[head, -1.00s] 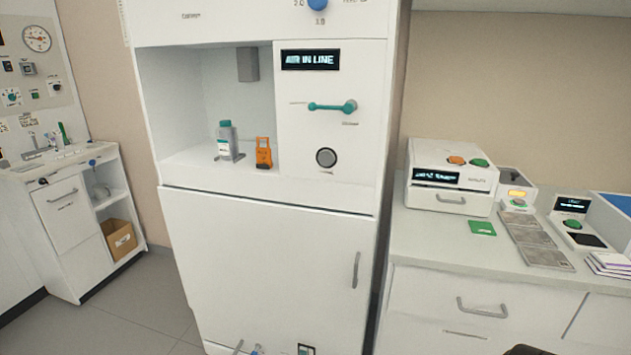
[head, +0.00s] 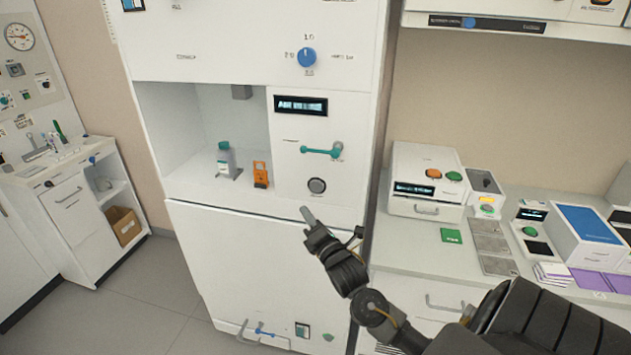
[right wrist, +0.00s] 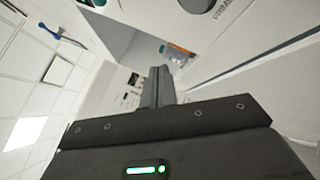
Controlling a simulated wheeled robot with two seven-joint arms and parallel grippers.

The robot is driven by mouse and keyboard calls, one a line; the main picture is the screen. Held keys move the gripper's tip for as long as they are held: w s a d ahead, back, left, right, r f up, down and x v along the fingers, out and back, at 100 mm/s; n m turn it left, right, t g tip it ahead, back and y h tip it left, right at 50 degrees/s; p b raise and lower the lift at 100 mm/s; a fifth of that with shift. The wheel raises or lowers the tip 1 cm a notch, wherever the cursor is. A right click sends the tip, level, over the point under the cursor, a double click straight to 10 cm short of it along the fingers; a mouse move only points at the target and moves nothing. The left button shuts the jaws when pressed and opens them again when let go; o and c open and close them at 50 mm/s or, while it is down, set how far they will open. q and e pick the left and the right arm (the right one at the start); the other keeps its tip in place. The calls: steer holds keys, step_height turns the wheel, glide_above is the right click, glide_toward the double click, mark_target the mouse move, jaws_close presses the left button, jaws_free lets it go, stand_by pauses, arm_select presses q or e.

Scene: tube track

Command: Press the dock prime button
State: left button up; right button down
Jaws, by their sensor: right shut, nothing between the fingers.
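The prime button (head: 317,186) is a round dark grey button in a pale ring, low on the white dock panel (head: 290,180) under a teal lever. In the right wrist view a dark round button (right wrist: 197,6) shows at the top edge, cut off, with the letters "PRIM" beside it. My right gripper (head: 307,211) is shut and empty. In the head view its tip appears a little below and left of the button, apart from it. Its closed fingers also show in the right wrist view (right wrist: 160,78). My left gripper is not in view.
The teal lever (head: 322,151) and a display reading "AIR IN LINE" (head: 301,105) are above the button. A capped bottle (head: 225,160) and an orange clip-like item (head: 260,174) stand in the bay to the left. A counter with devices (head: 425,180) is on the right.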

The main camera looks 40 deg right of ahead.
mark_target(312, 185)
steer(key=shift+w, duration=0.1)
steer(key=shift+w+d+b, duration=0.55)
steer(key=shift+w+d, duration=0.25)
steer(key=shift+d, duration=0.4)
steer(key=shift+w+d+b, duration=0.5)
steer(key=shift+w+d, duration=0.35)
steer(key=shift+d, duration=0.35)
steer(key=shift+w+d+b, duration=0.55)
steer(key=shift+w+d, duration=0.25)
steer(key=shift+d, duration=0.4)
steer(key=shift+d, duration=0.1)
steer(key=shift+w+d, duration=0.25)
steer(key=shift+w+d, duration=0.25)
steer(key=shift+d, duration=0.15)
stand_by(0.4)
stand_by(0.3)
steer(key=shift+s+a, duration=0.55)
steer(key=shift+a, duration=0.2)
